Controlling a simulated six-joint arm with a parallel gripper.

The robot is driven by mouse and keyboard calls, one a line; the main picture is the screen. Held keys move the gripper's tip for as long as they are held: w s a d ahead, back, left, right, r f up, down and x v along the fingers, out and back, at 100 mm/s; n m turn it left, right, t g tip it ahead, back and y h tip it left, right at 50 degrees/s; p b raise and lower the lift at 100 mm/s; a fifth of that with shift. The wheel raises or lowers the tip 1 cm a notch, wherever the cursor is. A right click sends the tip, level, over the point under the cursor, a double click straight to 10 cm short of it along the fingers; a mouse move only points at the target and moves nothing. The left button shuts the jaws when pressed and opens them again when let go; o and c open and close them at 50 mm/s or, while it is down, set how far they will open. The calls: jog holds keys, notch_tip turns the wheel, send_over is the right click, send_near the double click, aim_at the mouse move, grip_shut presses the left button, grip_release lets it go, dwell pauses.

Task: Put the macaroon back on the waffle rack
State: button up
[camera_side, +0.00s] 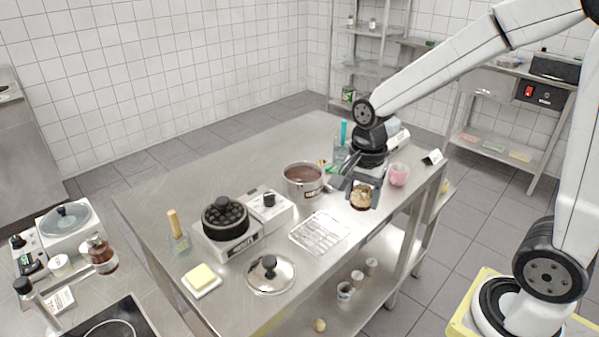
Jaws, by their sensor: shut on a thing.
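The macaroon (361,198), a small tan and brown piece, is between the fingers of my gripper (362,189) near the right front part of the steel table. My gripper points down and is shut on it. I cannot tell whether the macaroon touches the table or hangs just above it. The waffle rack (320,232), a silver wire rack, lies flat on the table to the left of my gripper and nearer the camera. No macaroon shows on it.
A steel pot (303,180) with brown contents stands left of my gripper, behind the rack. A pink cup (399,174) stands close on the right.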

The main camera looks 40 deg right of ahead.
jog(key=shift+s+a+f, duration=0.1)
jog(key=shift+s+a, duration=0.05)
jog(key=shift+s, duration=0.5)
jog(key=shift+s+a+f, duration=0.1)
jog(key=shift+s+f, duration=0.05)
jog(key=shift+s, duration=0.55)
jog(key=shift+s+a+f, duration=0.1)
jog(key=shift+s+a, duration=0.05)
jog(key=shift+s, duration=0.5)
jog(key=shift+w, duration=0.1)
jog(key=shift+w+f, duration=0.45)
jog(key=shift+w, duration=0.4)
send_over(320, 232)
jog(key=s, duration=0.1)
notch_tip(320, 232, down, 8)
jog(key=shift+s+r, duration=0.15)
jog(key=shift+r, duration=0.1)
jog(key=shift+w+f, duration=0.45)
jog(key=shift+f, duration=0.1)
jog(key=shift+w+f, duration=0.15)
jog(key=shift+w, duration=0.05)
jog(key=shift+f, duration=1.6)
